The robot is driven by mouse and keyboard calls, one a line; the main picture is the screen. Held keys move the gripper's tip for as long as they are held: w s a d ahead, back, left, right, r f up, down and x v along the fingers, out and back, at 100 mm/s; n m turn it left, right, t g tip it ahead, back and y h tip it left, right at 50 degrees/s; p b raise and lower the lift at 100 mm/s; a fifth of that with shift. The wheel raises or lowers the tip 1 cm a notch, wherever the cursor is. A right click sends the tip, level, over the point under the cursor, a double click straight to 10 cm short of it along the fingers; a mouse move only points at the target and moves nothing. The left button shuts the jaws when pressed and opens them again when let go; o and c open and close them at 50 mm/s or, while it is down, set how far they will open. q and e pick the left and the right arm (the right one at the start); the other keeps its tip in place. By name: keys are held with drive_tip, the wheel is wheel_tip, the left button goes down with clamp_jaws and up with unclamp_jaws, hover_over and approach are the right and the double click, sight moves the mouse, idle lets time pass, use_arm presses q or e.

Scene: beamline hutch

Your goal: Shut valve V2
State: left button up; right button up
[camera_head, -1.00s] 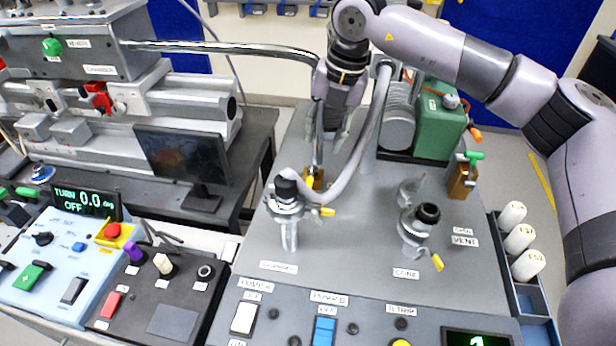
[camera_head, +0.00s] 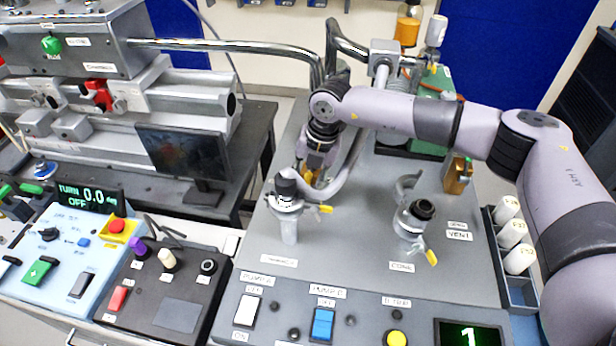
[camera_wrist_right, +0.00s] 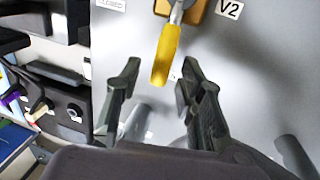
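Valve V2 shows in the right wrist view by its label (camera_wrist_right: 229,9), with a yellow lever handle (camera_wrist_right: 165,55) pointing toward my gripper and part of a brass-coloured body (camera_wrist_right: 197,9) at the top edge. My right gripper (camera_wrist_right: 157,88) is open and empty. Its two dark fingers stand on either side of the lever's free end, with gaps on both sides; I cannot tell the height difference. In the head view my right wrist is over the valve behind the left clamped pipe joint, and the fingers are largely hidden. My left gripper is not in view.
Close by are a curved grey pipe (camera_head: 357,165) and a black-topped flange with a yellow clamp (camera_head: 287,205). Another flange (camera_head: 415,218) stands to the right. A green pump (camera_head: 432,95) is behind. The cart's front panel carries buttons. The grey deck between the flanges is clear.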

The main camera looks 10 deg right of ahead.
drive_tip(key=shift+c, duration=0.2)
clamp_jaws()
idle(0.6)
